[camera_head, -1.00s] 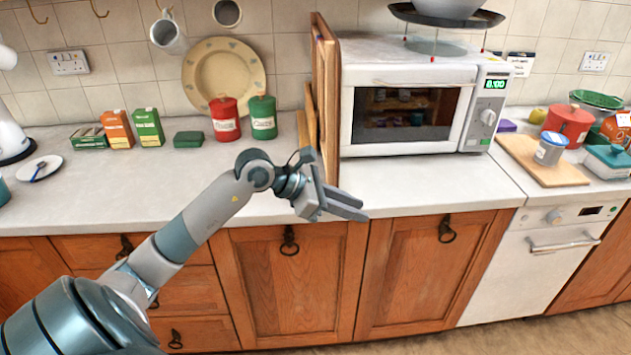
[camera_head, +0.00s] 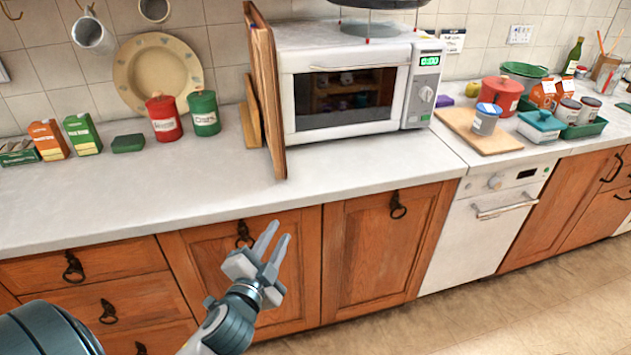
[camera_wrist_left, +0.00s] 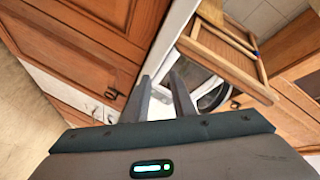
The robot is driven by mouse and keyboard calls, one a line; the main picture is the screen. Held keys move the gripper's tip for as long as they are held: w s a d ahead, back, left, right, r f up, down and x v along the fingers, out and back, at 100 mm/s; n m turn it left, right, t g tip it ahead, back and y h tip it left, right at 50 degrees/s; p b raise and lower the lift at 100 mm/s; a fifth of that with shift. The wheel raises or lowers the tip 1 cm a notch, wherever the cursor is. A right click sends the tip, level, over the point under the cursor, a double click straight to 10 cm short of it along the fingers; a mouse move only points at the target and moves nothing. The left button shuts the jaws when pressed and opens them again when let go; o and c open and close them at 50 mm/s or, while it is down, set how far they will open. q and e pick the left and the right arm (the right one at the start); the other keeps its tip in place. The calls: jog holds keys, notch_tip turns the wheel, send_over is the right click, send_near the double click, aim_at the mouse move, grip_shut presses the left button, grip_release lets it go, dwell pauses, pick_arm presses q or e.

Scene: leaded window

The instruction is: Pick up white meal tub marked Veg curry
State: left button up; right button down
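A white tub with a blue lid (camera_head: 485,120) stands upright on a wooden board (camera_head: 461,127) on the worktop, right of the microwave. Its label is too small to read, so I cannot tell if it says Veg curry. My left gripper (camera_head: 279,233) is in front of the lower cupboards, far to the left of the tub and below the worktop. Its fingers are apart with nothing between them, also in the left wrist view (camera_wrist_left: 160,88). The tub does not show in the left wrist view. My right gripper is not in view.
Behind the tub stands a red pot (camera_head: 503,94); a teal lidded dish (camera_head: 541,125) is to its right. A green tray (camera_head: 585,130) holds jars. The microwave (camera_head: 345,85) and upright wooden boards (camera_head: 265,95) stand to the left. The worktop front (camera_head: 350,178) is clear.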

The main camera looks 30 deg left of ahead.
pick_arm(q)
jog(key=s+d+f+n+g+h, duration=0.1)
jog(key=s+d+f+n+g, duration=0.1)
jog(key=s+d+f+g, duration=0.5)
jog(key=s+d+f+n+g+h, duration=0.1)
jog(key=s+f+n+h, duration=0.1)
jog(key=s+f, duration=0.6)
jog(key=s+d+f+n+g+h, duration=0.1)
jog(key=s+d+f+g, duration=0.25)
jog(key=f, duration=0.75)
jog(key=s+d+f, duration=0.1)
jog(key=s+f, duration=0.1)
jog(key=f, duration=0.9)
jog(key=s+d+f+h, duration=0.1)
jog(key=s+d+f, duration=0.1)
jog(key=f, duration=0.9)
jog(key=s+d+f+t, duration=0.1)
jog(key=s+d+f, duration=0.1)
jog(key=f, duration=0.9)
jog(key=shift+s+h, duration=0.3)
jog(key=shift+s, duration=0.25)
jog(key=shift+f, duration=0.1)
jog(key=shift+o, duration=1.1)
jog(key=shift+w, duration=0.1)
